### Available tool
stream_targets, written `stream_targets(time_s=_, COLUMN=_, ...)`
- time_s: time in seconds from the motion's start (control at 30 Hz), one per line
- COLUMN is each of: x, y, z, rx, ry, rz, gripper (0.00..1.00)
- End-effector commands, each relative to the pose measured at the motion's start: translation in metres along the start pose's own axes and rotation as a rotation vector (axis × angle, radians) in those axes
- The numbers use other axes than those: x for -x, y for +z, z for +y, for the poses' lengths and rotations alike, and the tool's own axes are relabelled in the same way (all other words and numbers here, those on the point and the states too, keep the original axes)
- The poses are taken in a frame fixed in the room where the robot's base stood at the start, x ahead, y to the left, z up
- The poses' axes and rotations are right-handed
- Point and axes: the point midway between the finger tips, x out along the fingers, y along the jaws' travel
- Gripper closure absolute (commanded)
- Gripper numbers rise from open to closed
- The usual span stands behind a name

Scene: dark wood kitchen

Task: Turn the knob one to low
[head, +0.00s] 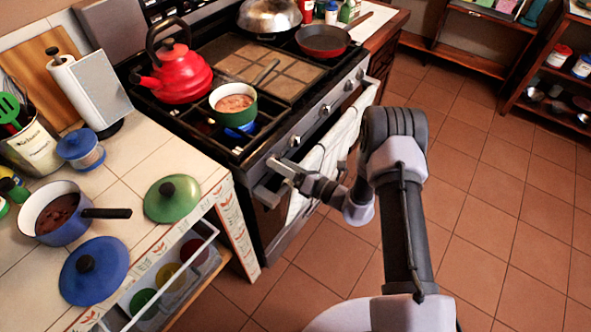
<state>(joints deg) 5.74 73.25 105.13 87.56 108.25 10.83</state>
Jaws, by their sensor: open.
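The stove (262,146) has a front panel with a row of round metal knobs, among them a knob (295,141) just right of my gripper and another knob (325,109) farther along. My gripper (277,172) is open at the left end of this panel, by the oven handle's near end. Any knob at that left end is hidden or too small to make out. I cannot tell whether the gripper touches the panel. A green pot (233,104) with brown food stands on the near burner, with a blue patch below it.
A white towel (318,160) hangs on the oven front beside my gripper. A red kettle (180,75) and a frying pan (323,40) stand on the stove. The counter at left holds a blue pot (57,213) and lids. The floor at right is clear.

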Motion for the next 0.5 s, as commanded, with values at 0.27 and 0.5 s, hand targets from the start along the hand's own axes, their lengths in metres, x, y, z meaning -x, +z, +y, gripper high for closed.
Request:
stream_targets(time_s=0.27, x=0.065, y=0.004, z=0.001, rx=-0.003, ry=-0.006, rz=-0.004, gripper=0.36)
stream_targets(time_s=0.5, x=0.137, y=0.003, z=0.001, rx=-0.002, ry=-0.005, rz=-0.005, gripper=0.36)
